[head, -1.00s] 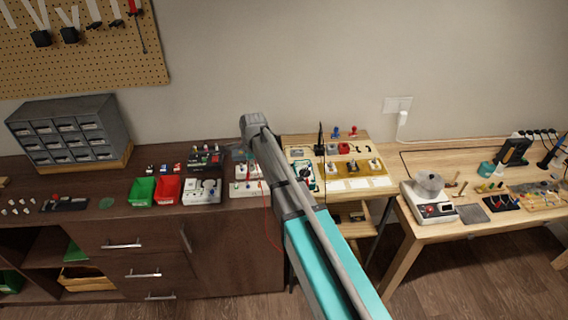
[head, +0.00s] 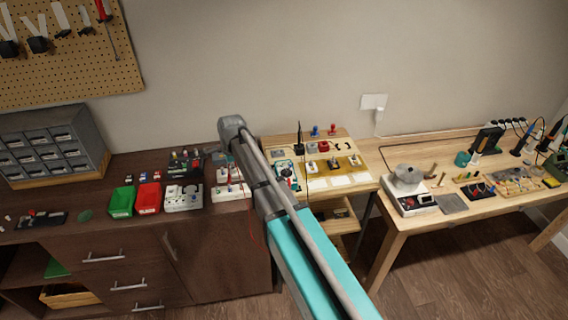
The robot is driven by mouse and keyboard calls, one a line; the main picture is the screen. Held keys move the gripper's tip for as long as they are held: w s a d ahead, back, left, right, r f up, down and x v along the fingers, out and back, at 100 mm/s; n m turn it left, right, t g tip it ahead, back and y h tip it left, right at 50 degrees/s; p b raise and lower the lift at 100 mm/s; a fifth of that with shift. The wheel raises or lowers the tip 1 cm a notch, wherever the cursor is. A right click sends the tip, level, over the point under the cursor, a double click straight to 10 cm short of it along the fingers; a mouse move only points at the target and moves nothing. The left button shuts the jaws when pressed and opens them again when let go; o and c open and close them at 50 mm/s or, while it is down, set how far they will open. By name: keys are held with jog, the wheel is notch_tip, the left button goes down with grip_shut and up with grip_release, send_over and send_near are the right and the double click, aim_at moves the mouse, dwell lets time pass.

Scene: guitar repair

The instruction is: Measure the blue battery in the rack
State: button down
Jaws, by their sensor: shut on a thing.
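A dark rack (head: 186,164) with several small upright coloured pieces stands on the brown cabinet top, left of my arm. The pieces are too small to tell which is a blue battery. A light grey device with a dial (head: 183,198) lies just in front of the rack. A white unit with red parts (head: 226,190) sits to its right, partly behind my arm. A thin red lead (head: 251,232) hangs down over the cabinet front beside my arm. My arm reaches over the cabinet's right end; my gripper's fingers and anything in them are hidden behind it.
A green bin (head: 121,202) and a red bin (head: 148,198) stand left of the device. A wooden station (head: 338,165) with switches and a meter is right of my arm. A wooden bench (head: 410,226) with tools is farther right.

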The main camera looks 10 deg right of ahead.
jog(key=shift+r+p, duration=2.6)
jog(key=shift+r, duration=0.2)
